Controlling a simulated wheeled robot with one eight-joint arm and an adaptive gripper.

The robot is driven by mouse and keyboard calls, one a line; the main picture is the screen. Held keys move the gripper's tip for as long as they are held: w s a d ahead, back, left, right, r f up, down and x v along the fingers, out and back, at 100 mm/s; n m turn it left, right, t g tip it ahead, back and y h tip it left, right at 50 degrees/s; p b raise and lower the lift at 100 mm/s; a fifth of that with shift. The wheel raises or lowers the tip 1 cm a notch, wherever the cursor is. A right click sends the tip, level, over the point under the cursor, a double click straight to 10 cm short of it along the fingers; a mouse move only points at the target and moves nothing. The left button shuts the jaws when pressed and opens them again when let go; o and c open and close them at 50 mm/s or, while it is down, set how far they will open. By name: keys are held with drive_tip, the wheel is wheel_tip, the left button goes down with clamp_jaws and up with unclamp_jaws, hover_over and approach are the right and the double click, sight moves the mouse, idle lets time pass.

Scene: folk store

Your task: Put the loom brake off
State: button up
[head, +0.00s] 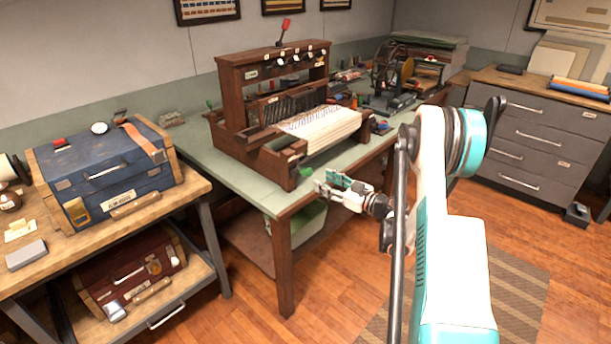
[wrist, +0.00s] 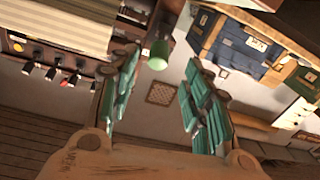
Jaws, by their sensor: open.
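The wooden loom (head: 243,100) stands on the green-topped table, with pale striped cloth on its front. A green-tipped handle (head: 301,174) shows at its near front corner; a green knob (wrist: 158,54) shows between my fingers in the wrist view, beyond their tips. A red-handled lever (head: 284,30) rises from the loom's top. I cannot tell from labels which one is the brake. My gripper (head: 322,183) is open and empty, just right of and slightly below the green-tipped handle in the head view, seemingly apart from it.
A wheeled device (head: 392,70) stands behind the loom. Grey drawers (head: 530,135) are at right.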

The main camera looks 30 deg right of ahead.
sight(306, 172)
drive_tip(key=b+x, duration=0.2)
drive_tip(key=x, duration=0.7)
drive_tip(key=shift+w, duration=0.25)
clamp_jaws()
